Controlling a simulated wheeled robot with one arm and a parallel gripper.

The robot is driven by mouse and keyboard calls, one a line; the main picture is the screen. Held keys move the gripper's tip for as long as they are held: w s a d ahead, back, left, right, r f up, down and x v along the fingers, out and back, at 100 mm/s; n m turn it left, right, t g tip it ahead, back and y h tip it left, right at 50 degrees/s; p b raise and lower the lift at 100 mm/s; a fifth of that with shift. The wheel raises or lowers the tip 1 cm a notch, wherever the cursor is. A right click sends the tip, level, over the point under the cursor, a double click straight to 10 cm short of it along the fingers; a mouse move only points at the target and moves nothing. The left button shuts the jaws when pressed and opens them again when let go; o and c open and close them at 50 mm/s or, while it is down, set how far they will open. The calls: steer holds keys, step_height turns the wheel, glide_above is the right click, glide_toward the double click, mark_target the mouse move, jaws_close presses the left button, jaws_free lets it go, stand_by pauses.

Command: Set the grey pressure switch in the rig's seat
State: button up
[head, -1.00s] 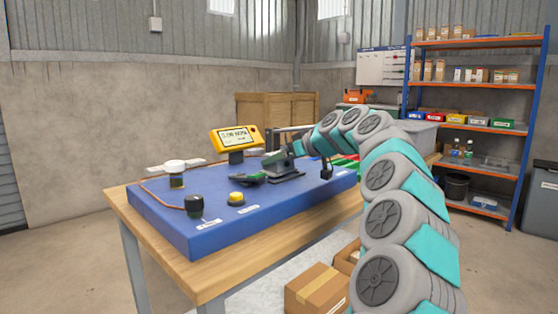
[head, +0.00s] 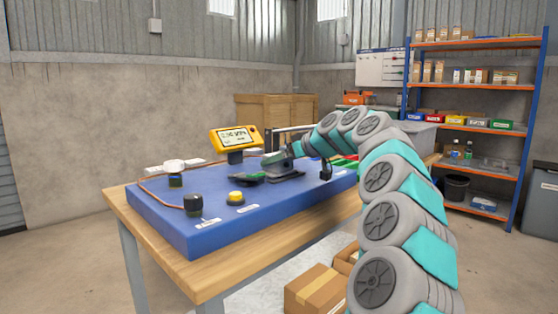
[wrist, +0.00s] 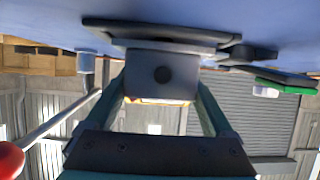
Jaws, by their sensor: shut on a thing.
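My gripper (wrist: 161,98) is shut on a grey block with a dark round spot, which looks like the grey pressure switch (wrist: 148,62). The block shows between the two teal fingers in the wrist view. It sits close to a dark plate (wrist: 215,36) on the blue bench top; I cannot tell whether it touches or is seated. In the head view my gripper (head: 276,160) is low over the dark grey fixture (head: 287,177) at the middle of the blue rig board (head: 185,237). The seat itself cannot be made out.
A yellow display (head: 234,138) stands behind the fixture. A white-topped fitting (head: 174,165), a dark cylinder (head: 194,204) with a copper tube and a yellow button (head: 236,197) are to the left. Green parts (head: 346,162) lie at right. The board's front is clear.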

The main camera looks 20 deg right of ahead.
steer(key=shift+f+b, duration=0.4)
steer(key=shift+f, duration=0.05)
stand_by(0.3)
steer(key=o, duration=1.5)
